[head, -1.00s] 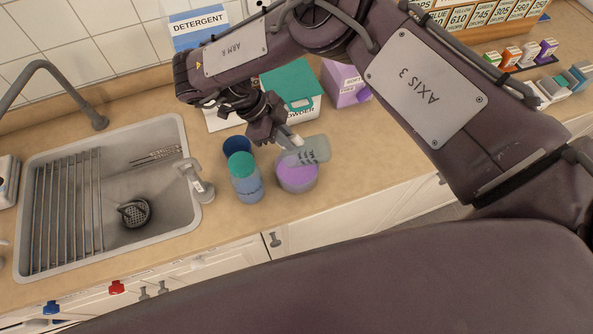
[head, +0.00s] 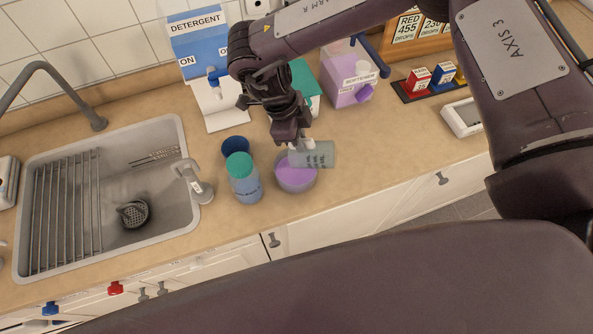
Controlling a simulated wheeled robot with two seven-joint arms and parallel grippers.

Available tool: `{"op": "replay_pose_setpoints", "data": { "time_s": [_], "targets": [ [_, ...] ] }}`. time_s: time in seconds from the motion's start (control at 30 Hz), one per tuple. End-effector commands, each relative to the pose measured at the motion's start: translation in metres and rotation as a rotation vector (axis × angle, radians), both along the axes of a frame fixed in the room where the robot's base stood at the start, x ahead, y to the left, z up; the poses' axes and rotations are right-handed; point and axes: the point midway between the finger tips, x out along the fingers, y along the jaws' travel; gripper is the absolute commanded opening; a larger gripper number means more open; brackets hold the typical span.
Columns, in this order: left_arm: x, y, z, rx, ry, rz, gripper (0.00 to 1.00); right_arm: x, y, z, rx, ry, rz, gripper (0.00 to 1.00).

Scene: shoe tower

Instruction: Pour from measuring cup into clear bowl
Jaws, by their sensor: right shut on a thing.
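The measuring cup (head: 319,156) is a greenish-grey translucent cup with dark markings. It lies tilted on its side over the clear bowl, and its left end is over the bowl's back part. My right gripper (head: 300,145) is shut on the cup from above and behind. The clear bowl (head: 296,181) stands on the counter and holds purple contents; its back rim is partly hidden by the cup. I cannot tell whether anything is flowing from the cup. My left gripper is not in view.
A bottle with a teal cap (head: 246,183) and a dark blue cup (head: 235,147) stand close left of the bowl. The detergent dispenser (head: 197,45), softener box (head: 347,82) and teal-topped box (head: 306,82) stand behind. The sink (head: 160,212) is at left. Counter right of the bowl is clear.

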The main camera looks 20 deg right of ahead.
Motion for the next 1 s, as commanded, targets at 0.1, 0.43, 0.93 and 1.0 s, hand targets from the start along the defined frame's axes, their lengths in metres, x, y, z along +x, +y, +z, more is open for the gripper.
{"op": "replay_pose_setpoints", "data": {
  "time_s": [0.1, 0.43, 0.93, 1.0],
  "targets": [
    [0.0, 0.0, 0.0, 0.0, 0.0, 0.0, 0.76, -0.001, 0.0, 0.0, 0.012, -0.006, 0.0, 0.0],
    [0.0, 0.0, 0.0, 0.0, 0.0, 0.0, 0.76, -0.003, -0.008, -0.001, 0.055, -0.025, -0.003, 0.0],
    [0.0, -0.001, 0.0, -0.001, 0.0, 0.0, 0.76, -0.014, -0.028, -0.007, 0.278, -0.146, 0.0, 0.0],
    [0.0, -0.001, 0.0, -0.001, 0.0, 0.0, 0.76, -0.014, -0.028, -0.007, 0.277, -0.145, 0.0, 0.0]
  ]
}}
